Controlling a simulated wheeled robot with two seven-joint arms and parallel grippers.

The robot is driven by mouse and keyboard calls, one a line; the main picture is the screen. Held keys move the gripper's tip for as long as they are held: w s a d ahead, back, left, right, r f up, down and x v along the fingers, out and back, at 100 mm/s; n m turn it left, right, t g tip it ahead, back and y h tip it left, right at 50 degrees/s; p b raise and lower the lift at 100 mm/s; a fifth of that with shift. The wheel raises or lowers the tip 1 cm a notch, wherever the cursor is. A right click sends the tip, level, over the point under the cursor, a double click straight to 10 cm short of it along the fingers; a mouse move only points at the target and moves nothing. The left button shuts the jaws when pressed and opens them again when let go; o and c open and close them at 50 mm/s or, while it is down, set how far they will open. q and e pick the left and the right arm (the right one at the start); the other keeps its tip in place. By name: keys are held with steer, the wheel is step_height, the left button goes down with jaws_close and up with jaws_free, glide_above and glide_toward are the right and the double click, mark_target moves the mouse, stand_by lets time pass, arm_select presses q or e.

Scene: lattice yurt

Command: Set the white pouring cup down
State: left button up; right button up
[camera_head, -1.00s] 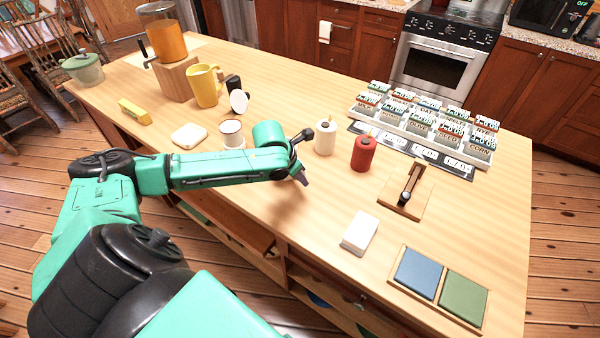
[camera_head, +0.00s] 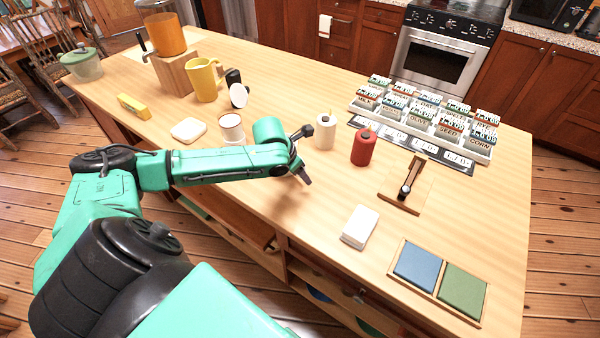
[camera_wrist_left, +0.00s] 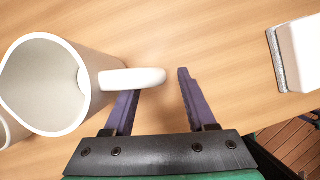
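In the left wrist view a white cup (camera_wrist_left: 92,75) with a handle (camera_wrist_left: 132,78) and a pointed lip stands at the left, its inside white and empty-looking. In the head view my left gripper (camera_head: 304,175) points down over the table's front half. A pale container (camera_head: 325,133) and a white mug (camera_head: 231,128) stand near it. I cannot tell for sure which is the wrist-view cup. My right gripper is out of view.
A red container (camera_head: 364,148) and a wooden stand (camera_head: 405,190) are right of the gripper. A white block (camera_head: 360,227) and a tray with blue and green pads (camera_head: 440,275) lie near the front. A yellow pitcher (camera_head: 204,80) stands farther back.

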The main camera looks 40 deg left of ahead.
arm_select(q)
steer(key=v, duration=1.4)
steer(key=shift+s+r, duration=0.2)
steer(key=shift+r, duration=0.1)
steer(key=shift+w+a, duration=0.1)
